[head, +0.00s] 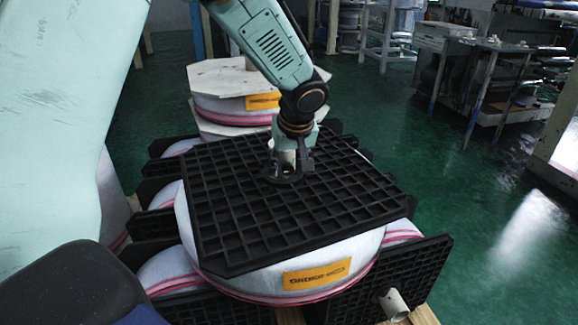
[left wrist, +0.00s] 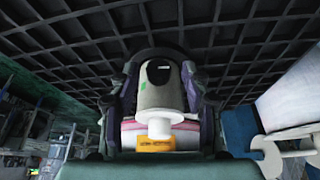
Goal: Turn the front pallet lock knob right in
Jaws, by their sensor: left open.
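The black grid pallet (head: 235,215) lies flat on top of the front film stack. A pale grey knob (head: 287,160) stands upright near the pallet's middle, on a round black base (head: 284,175). My left gripper (head: 290,163) points down over it, its fingers on either side of the knob. In the left wrist view the knob (left wrist: 163,88) shows a dark slot and a small green mark, between the two open fingers of the gripper (left wrist: 160,105). Finger contact cannot be made out. How far in the knob sits is unclear. My right gripper is out of view.
White film rolls (head: 250,283) with orange labels lie under the pallet. Black grid panels (head: 375,280) and a grey tube end (head: 393,303) stick out at the front right. A second film stack (head: 225,80) stands behind. Green floor (head: 465,195) is open at right.

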